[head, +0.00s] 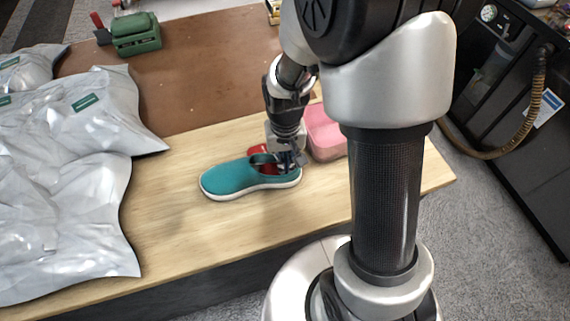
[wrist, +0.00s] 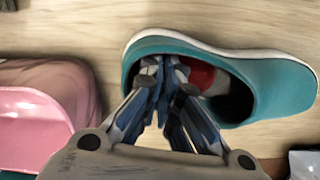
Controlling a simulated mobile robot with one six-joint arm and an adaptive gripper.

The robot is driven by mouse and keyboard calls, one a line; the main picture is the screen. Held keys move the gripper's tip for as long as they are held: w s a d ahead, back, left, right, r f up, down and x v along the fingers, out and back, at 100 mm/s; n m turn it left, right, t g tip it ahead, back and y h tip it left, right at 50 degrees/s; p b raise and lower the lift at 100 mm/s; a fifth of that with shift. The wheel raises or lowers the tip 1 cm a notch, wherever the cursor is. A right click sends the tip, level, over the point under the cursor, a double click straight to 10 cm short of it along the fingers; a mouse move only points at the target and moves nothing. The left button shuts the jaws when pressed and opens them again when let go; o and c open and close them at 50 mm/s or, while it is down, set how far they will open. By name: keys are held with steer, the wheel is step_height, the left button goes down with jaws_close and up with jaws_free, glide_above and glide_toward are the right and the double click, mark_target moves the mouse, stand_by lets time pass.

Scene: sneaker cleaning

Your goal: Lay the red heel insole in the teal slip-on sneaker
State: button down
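The teal slip-on sneaker (head: 235,178) lies on the pale wooden board, its toe to the left and its opening to the right in the head view. It also shows in the wrist view (wrist: 285,85), toe to the right. My gripper (head: 287,165) points down into the opening. Its fingertips (wrist: 164,68) are close together, inside the heel end. The red heel insole (wrist: 200,74) shows inside the shoe, right beside the fingers in the wrist view. The fingers partly hide it, and I cannot tell whether they touch or hold it.
A pink tray (head: 325,137) stands close to the heel side; it also shows in the wrist view (wrist: 25,125). A red item (head: 258,149) shows just behind the shoe. Silver bags (head: 70,120) cover the left. A green object (head: 136,35) stands farther back. The board's front is clear.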

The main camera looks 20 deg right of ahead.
steer(key=shift+f, duration=0.4)
steer(key=shift+f, duration=0.2)
steer(key=c, duration=2.1)
jaws_free()
